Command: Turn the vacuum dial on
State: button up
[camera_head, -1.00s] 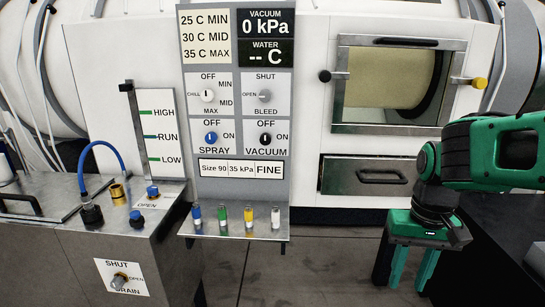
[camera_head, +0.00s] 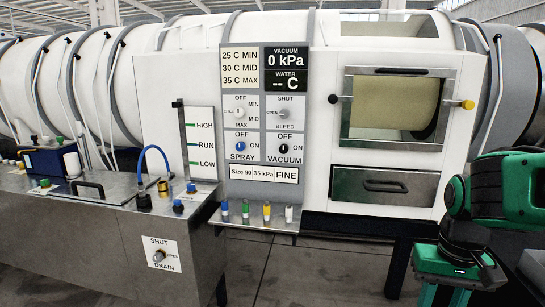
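The vacuum dial (camera_head: 284,149) is a small black knob on the lower right of the grey control panel (camera_head: 231,188). The vacuum display (camera_head: 287,58) reads 0 kPa. My gripper (camera_head: 443,297) is green and black and points down at the lower right, far from the dial. Its two fingers are apart with nothing seen between them; the fingertips are cut off by the lower picture edge.
Next to the dial is the blue spray dial (camera_head: 241,147), with the bleed knob (camera_head: 285,112) above. A ledge with several coloured pegs (camera_head: 267,211) juts out below the panel. A steel tank (camera_head: 150,245) stands at left. A drawer (camera_head: 383,187) lies right of the panel.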

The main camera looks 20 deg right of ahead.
aim_at(284, 149)
jog(key=u, duration=1.3)
jog(key=i, duration=1.6)
jog(key=z, duration=1.1)
